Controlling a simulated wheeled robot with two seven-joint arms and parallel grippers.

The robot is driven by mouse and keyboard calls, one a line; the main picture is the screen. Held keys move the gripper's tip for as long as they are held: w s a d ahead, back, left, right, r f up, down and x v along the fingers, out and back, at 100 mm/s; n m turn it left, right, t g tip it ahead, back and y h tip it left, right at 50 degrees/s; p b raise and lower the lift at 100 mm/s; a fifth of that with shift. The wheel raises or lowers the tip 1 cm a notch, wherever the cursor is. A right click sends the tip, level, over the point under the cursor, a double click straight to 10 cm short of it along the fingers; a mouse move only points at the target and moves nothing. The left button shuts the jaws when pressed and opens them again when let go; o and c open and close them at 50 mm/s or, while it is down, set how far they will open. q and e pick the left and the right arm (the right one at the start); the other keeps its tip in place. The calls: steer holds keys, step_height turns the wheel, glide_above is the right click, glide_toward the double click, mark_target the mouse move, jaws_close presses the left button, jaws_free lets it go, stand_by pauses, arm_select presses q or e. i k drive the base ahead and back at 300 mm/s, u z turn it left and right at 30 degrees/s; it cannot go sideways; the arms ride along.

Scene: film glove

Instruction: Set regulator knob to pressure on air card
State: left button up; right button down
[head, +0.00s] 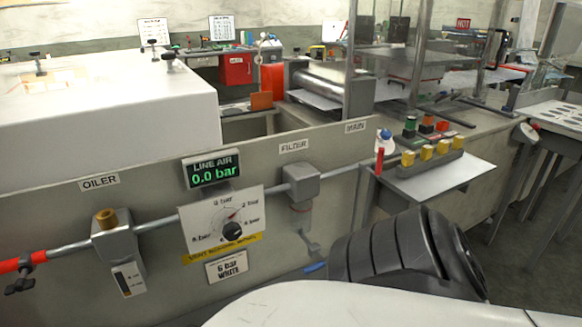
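The regulator knob (232,231) is small and black, on a white dial plate (196,221) on the machine's front panel. A red pointer mark shows just above the knob, toward the upper part of the dial; the bar labels around it are small and hard to read. A small white card (226,267) below the dial appears to read "6 bar WHITE". The LINE AIR display (213,170) above the dial reads 0.0 bar in green. Neither of my grippers is in view; a dark ribbed part, apparently of my arm, stands at lower right, apart from the knob.
A pipe runs along the panel through the oiler (116,243) on the left and the filter (302,182) on the right. A yellow strip (222,249) edges the dial plate's bottom. A shelf with yellow buttons (426,153) juts out at right.

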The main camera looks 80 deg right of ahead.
mark_target(232, 231)
steer(key=z, duration=1.85)
